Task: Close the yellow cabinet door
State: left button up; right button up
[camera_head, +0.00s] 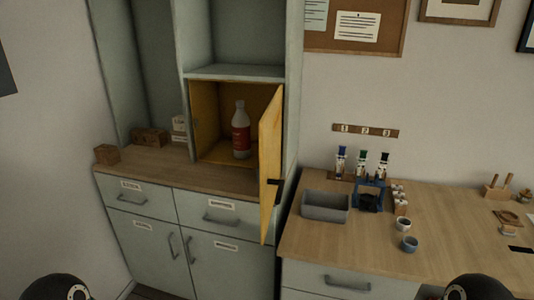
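The yellow cabinet door (269,165) stands wide open. It swings out from the right side of the yellow-lined compartment (204,123) and is seen nearly edge-on. A dark handle (274,188) sits on the door. Inside the compartment stands a white bottle with a red label (241,130), upright and clear of the door. Neither of my grippers is in view. Only dark rounded parts of my own arms show at the bottom left and bottom right edges.
The door overhangs the wooden counter (150,168) and the grey-green drawers below. To the right, a wooden table (350,240) holds a grey bin (325,206), a blue rack of tubes (370,192) and small cups (409,243). Brown boxes (107,154) sit on the counter's left.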

aim_at(270, 125)
jog(key=z, duration=0.1)
jog(key=i, duration=0.9)
jog(key=u, duration=0.05)
